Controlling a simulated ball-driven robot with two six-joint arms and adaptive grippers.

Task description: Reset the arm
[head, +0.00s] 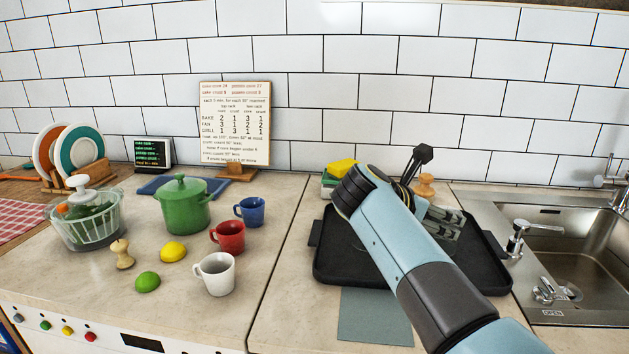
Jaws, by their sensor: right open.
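My right arm comes in from the bottom right and reaches over a black tray (333,262) on the counter. My right gripper (457,226) is open above the right part of the tray, partly hidden behind my own arm. I cannot see anything between its fingers. My left arm and left gripper are not in view. A wooden knob-shaped object (426,184) and a black-headed utensil (421,158) stand behind my arm, near the tray's back edge; their lower parts are hidden.
A steel sink with a tap (519,238) lies to the right. A yellow sponge (343,167) is behind the tray. On the left stand a white mug (215,273), red mug (228,237), blue mug (251,211), green pot (184,208) and salad spinner (88,222). Bare counter shows left of the tray.

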